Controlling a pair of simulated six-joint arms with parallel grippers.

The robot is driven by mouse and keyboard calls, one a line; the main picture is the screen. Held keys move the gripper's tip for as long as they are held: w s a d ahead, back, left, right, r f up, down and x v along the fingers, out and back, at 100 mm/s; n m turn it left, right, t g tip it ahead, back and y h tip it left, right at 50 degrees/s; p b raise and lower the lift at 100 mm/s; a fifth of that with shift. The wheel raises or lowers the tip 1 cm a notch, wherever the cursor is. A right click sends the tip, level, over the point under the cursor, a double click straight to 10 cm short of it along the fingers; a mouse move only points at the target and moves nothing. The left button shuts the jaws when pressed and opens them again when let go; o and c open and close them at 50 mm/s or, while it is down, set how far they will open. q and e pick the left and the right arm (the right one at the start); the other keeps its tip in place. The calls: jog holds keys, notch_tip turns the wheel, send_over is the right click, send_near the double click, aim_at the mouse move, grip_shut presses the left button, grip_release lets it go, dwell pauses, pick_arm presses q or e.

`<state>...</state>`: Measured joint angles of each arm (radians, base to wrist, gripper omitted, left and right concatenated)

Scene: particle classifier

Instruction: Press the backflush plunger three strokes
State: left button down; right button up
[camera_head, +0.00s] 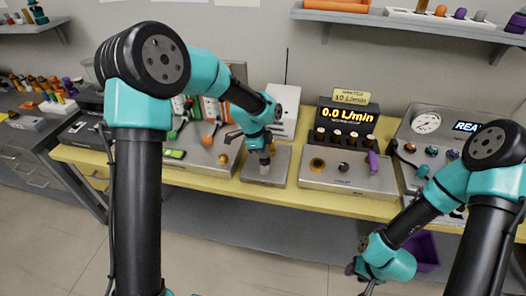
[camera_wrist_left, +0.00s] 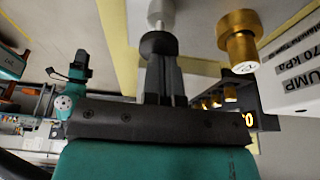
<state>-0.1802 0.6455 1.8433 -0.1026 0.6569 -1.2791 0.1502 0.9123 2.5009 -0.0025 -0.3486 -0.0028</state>
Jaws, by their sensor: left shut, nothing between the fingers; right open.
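My left gripper (camera_head: 264,153) points down over a grey metal plate on the bench. It is shut and empty. In the left wrist view its closed fingers (camera_wrist_left: 160,85) end at the black knob (camera_wrist_left: 158,44) of what looks like the plunger, with a pale rod (camera_wrist_left: 160,12) beyond the knob. The fingertips look to be at or very near the knob; contact is hard to tell. In the head view a small pale part of the plunger (camera_head: 264,169) shows below the gripper. My right gripper (camera_head: 364,283) hangs open and empty in front of the bench, partly cut off by the lower arm.
A brass knob (camera_wrist_left: 238,45) stands close beside the plunger in the left wrist view. The flow display (camera_head: 346,115) reads 0.0 L/min above a grey panel (camera_head: 318,182) with knobs. A pressure gauge (camera_head: 426,122) is further right. A purple bin (camera_head: 427,250) sits below the bench.

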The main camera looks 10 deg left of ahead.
pick_arm(q)
jog(key=shift+f, duration=1.45)
jog(key=shift+r, duration=0.65)
jog(key=d+v, duration=0.1)
jog(key=v, duration=1.2)
jog(key=shift+w, duration=0.1)
notch_tip(320, 180, up, 3)
jog(key=shift+f, duration=0.1)
